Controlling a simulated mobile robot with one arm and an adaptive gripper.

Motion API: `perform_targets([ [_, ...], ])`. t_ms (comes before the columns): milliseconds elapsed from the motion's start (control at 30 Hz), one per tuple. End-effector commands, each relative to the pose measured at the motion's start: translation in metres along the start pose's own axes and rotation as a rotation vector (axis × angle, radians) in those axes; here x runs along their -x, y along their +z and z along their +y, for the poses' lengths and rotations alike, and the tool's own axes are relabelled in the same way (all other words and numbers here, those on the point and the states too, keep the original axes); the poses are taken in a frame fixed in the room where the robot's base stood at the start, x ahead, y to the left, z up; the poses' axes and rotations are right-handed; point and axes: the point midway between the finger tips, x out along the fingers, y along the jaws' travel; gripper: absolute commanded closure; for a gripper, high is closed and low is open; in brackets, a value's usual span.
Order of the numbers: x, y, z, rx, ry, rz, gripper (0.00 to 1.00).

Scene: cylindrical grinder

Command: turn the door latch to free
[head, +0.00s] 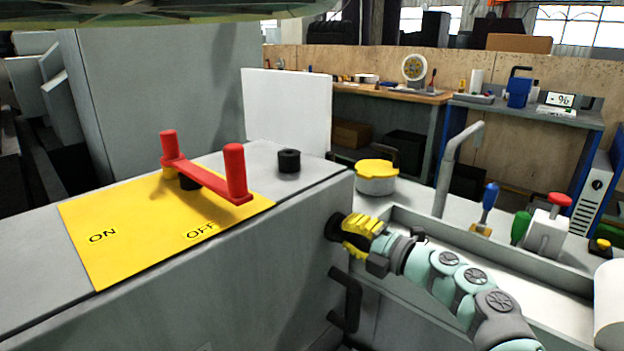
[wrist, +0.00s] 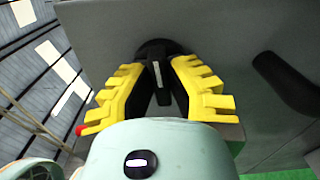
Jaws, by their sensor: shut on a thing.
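The door latch (head: 333,227) is a black round knob on the side face of the grey machine housing, near its right corner. In the wrist view the latch (wrist: 157,48) shows a round base and a narrow black lever with a pale mark, standing between my fingers. My gripper (head: 350,232) has yellow toothed fingers and reaches the latch from the right. In the wrist view my gripper (wrist: 160,72) is shut on the latch lever, one finger on each side. The fingers hide part of the latch in the head view.
A black bar handle (head: 345,300) sits below the latch; in the wrist view it is at right. A red crank (head: 205,177) stands on a yellow ON/OFF plate (head: 110,262) on top. A yellow-lidded tin (head: 376,180) and a tray with tools are close to my arm.

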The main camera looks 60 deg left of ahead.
Motion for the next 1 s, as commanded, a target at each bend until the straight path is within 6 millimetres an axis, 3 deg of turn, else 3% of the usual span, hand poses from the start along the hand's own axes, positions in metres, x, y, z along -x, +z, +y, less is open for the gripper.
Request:
perform_targets([
  [300, -0.0007, -0.0003, -0.0004, -0.106, -0.002, -0.001, 1.00],
  [800, -0.0003, -0.0002, -0.0020, -0.123, -0.002, -0.001, 1.00],
  [833, -0.0003, -0.0002, -0.0020, -0.123, -0.002, -0.001, 0.82],
  [1000, -0.0002, 0.0000, -0.0015, -0.123, -0.001, -0.002, 0.65],
])
